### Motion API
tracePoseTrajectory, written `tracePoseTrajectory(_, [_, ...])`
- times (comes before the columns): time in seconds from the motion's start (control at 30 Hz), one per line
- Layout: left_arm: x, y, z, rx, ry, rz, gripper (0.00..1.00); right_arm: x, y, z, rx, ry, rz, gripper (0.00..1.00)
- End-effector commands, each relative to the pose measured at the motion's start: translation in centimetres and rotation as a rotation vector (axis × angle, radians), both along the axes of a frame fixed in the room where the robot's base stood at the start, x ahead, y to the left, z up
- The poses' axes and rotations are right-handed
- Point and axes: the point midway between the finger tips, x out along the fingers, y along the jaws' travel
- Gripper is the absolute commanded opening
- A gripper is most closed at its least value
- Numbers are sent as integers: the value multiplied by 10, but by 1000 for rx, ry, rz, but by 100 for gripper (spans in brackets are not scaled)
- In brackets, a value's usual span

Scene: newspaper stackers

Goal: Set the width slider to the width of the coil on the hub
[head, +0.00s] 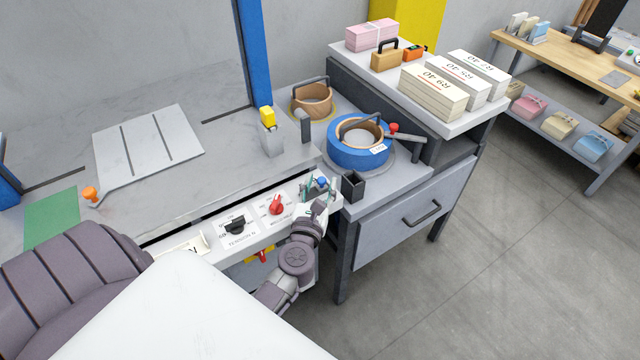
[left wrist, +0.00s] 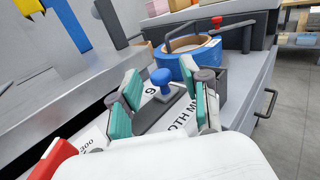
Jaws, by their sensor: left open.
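The width slider's blue knob (head: 321,181) stands at the right end of the front control panel. In the left wrist view the blue knob (left wrist: 161,80) rises from a white label reading "9" and "OTH MM". My left gripper (head: 318,190) is open above the panel there. Its teal fingers stand on either side of the knob, with gaps visible in the left wrist view. A blue coil (head: 345,155) with a tan core sits on the round hub at the right of the bench. The coil (left wrist: 196,62) also shows behind the knob. The slider's exact reading is hidden.
A red knob (head: 277,205) and a black knob (head: 235,226) are left of the gripper on the panel. A black open box (head: 353,187) stands close to its right. A yellow-topped post (head: 271,138) and a tan coil (head: 312,101) stand behind.

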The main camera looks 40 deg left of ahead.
Motion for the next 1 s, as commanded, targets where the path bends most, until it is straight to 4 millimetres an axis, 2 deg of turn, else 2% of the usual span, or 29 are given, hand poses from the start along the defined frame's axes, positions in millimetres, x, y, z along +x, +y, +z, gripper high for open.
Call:
tracePoseTrajectory(0.13, [0, 0, 0, 0, 0, 0, 45, 0, 0, 0, 0, -1, 0, 40])
tracePoseTrajectory(0.4, [-1, 0, 0, 1, 0, 0, 0, 1, 1, 0, 1, -1, 2, 40])
tracePoseTrajectory(0.7, [-2, 0, 0, 1, 0, 0, 0, 0, 3, 0, 3, -1, 3, 40])
tracePoseTrajectory(1.0, [-37, 15, -2, 0, 2, 1, 0, 0, 5, -7, 6, -1, 3, 40])
